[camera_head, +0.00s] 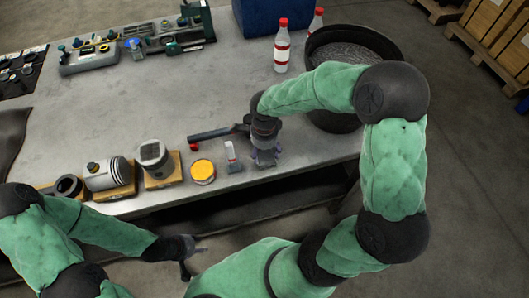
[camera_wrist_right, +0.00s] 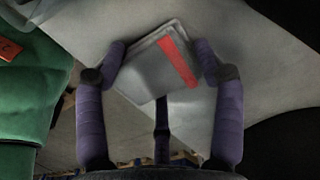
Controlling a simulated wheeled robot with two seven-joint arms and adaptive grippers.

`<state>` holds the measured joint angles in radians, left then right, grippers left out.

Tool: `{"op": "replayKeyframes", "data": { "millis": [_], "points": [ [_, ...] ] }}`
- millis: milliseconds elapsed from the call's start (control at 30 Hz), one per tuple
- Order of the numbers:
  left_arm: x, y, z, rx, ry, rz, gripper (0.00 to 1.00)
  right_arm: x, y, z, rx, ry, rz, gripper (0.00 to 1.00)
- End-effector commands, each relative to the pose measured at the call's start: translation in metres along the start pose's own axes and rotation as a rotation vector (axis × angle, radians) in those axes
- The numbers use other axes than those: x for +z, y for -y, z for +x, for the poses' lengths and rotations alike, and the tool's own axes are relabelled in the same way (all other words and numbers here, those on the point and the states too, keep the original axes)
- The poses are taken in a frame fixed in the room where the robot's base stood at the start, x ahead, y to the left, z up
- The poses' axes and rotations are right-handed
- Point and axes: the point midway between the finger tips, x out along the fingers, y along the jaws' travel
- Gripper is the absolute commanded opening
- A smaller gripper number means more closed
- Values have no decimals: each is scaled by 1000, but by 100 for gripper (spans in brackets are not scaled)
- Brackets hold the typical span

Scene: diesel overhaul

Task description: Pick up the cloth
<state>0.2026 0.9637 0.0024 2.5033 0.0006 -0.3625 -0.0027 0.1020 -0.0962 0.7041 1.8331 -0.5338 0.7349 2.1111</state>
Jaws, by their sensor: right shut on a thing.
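The cloth (camera_wrist_right: 158,62) shows in the right wrist view as a folded grey pad with a red stripe. It lies between the two purple fingers of my right gripper (camera_wrist_right: 160,68), which is shut on it, one finger at each side. In the head view my right gripper (camera_head: 265,157) points down at the table's front edge, and I cannot make out the cloth there. My left gripper (camera_head: 192,255) is in front of the table, low and apart from everything; its fingers look spread and empty.
On the grey table (camera_head: 120,135), a yellow-lidded jar (camera_head: 202,171), a small grey item with red (camera_head: 232,156) and a black-handled tool (camera_head: 212,133) are left of my right gripper. A black tub (camera_head: 335,122) and a bottle (camera_head: 282,48) stand behind it. The table's middle is clear.

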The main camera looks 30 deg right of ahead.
Motion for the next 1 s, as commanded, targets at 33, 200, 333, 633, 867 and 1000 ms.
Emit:
{"op": "replayKeyframes", "data": {
  "millis": [33, 200, 333, 633, 867, 1000],
  "points": [
    [0, 0, 0, 0, 0, 0, 40, 0, -2, 0, 4, -1, -1, 36],
    [0, -1, -3, 0, 0, 0, 40, 0, -1, -9, 1, 0, 0, 36],
    [0, -2, -6, 0, 0, 0, 40, 0, 0, -24, 0, 0, -1, 36],
    [1, -7, -21, 0, 0, 0, 40, 16, -34, -78, -4, 1, -5, 36],
    [1, -11, -30, 0, 0, 0, 40, 38, -80, -110, -2, 1, -7, 36],
    [1, -12, -34, 0, 0, 0, 40, 48, -104, -120, 0, 0, -6, 36]
  ]
}}
